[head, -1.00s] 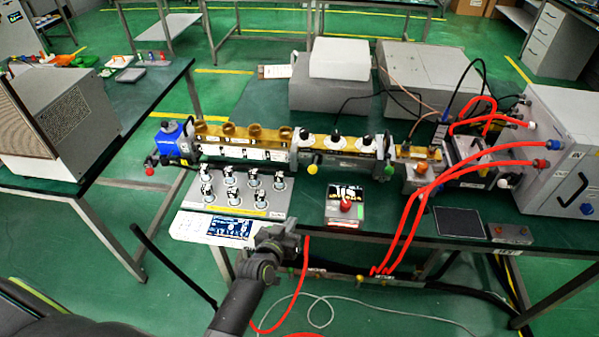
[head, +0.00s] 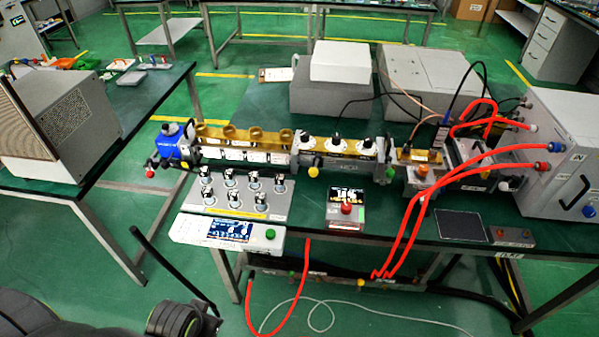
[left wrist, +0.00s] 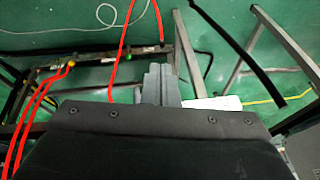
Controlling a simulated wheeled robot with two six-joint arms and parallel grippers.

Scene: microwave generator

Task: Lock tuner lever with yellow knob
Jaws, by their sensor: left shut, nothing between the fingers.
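The yellow knob (head: 313,172) hangs at the front left end of the silver tuner section (head: 340,148) on the bench, below its short dark lever; the lever's exact angle is too small to tell. A second, greenish knob (head: 390,171) shows at the tuner's right end. In the left wrist view my left gripper (left wrist: 159,72) is shut and empty, its grey fingertips together above the floor, apart from the tuner. In the head view only a dark part of my left arm shows at the lower left; its fingers are out of frame. My right gripper is not in view.
A panel of several black-and-white knobs (head: 238,192) and a white display box (head: 228,233) stand at the bench's front left. A red button box (head: 346,208) stands before the tuner. Red hoses (head: 412,215) cross the right side. Open floor lies below left.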

